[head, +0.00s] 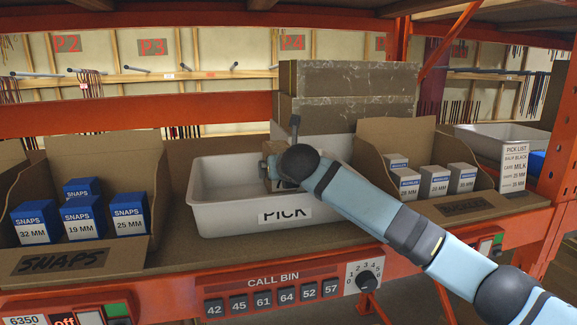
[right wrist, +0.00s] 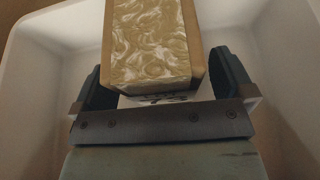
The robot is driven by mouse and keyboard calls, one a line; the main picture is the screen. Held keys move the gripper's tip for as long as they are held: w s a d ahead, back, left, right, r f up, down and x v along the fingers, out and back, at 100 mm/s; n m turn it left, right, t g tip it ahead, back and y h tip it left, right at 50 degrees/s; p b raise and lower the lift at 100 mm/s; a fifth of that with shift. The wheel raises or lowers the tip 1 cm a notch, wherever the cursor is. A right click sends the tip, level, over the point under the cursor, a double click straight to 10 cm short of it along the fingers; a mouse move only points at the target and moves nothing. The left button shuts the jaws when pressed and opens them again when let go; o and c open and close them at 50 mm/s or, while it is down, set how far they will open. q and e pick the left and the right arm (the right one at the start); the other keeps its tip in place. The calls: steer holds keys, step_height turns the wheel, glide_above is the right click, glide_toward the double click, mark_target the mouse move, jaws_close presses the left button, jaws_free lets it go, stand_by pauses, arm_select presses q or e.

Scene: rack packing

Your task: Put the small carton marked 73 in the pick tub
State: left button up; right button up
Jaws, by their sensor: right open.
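The small carton (right wrist: 150,45) has tan sides and a cream swirl-patterned face, and shows in the right wrist view between the fingers of my right gripper (right wrist: 165,75). A white label below that face carries dark digits that look like 73, partly hidden by the gripper. The fingers stand open, with a clear gap at the carton's right side. The pale pick tub (head: 215,212) is marked PICK, and its walls surround the carton in the wrist view. My left gripper is out of view.
A cardboard bin of blue SNAPS boxes (head: 82,215) stands left of the tub. A bin of grey-and-white boxes (head: 435,182) stands to the right. Large stacked cartons (head: 350,78) rise behind. The orange shelf front holds a CALL BIN panel (head: 270,283). The tub's left part is empty.

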steer(key=b+v, duration=0.3)
steer(key=v, duration=0.8)
steer(key=shift+s+r, duration=0.2)
steer(key=shift+s, duration=0.15)
steer(key=shift+d, duration=0.1)
